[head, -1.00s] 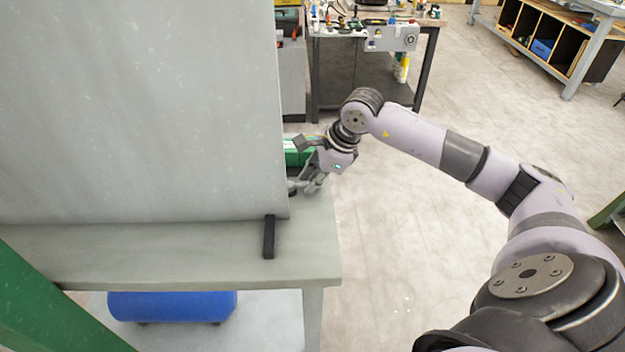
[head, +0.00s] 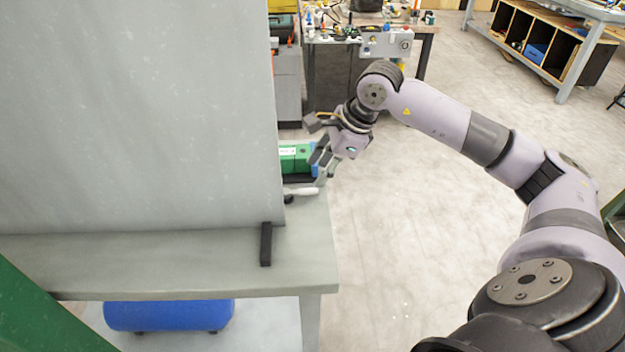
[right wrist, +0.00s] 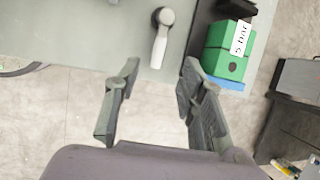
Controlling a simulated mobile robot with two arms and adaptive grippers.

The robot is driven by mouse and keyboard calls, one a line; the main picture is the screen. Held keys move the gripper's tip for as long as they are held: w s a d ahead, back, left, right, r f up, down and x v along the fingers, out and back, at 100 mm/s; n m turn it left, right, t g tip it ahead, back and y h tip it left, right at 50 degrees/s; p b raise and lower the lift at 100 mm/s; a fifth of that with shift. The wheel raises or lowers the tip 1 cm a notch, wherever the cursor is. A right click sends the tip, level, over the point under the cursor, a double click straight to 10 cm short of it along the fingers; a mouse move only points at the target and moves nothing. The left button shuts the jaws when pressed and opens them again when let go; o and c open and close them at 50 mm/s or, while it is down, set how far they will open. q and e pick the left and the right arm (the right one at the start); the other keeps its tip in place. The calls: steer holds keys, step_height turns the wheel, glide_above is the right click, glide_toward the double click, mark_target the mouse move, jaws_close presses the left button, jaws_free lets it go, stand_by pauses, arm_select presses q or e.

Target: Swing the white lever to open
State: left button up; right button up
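The white lever (head: 303,191) sticks out past the right edge of the large grey panel, low over the table's right end. In the right wrist view the lever (right wrist: 160,38) has a round pivot at its top and its handle points down toward the gap between my fingers. My right gripper (head: 322,165) is beside the lever. In the wrist view the gripper (right wrist: 158,82) is open, with its fingers wide apart and nothing between them; the lever's end is just beyond the fingertips. My left gripper is not in view.
A green box labelled "5 bar" (right wrist: 228,52) stands beside the lever. The grey panel (head: 140,110) hides what is behind it. A dark bar (head: 266,244) lies on the grey table (head: 180,262). Open floor lies to the right; a cluttered workbench (head: 345,35) stands farther back.

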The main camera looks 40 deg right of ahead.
steer(key=v, duration=0.4)
steer(key=shift+s+d+r, duration=0.1)
steer(key=shift+s+r, duration=0.05)
steer(key=shift+r, duration=0.25)
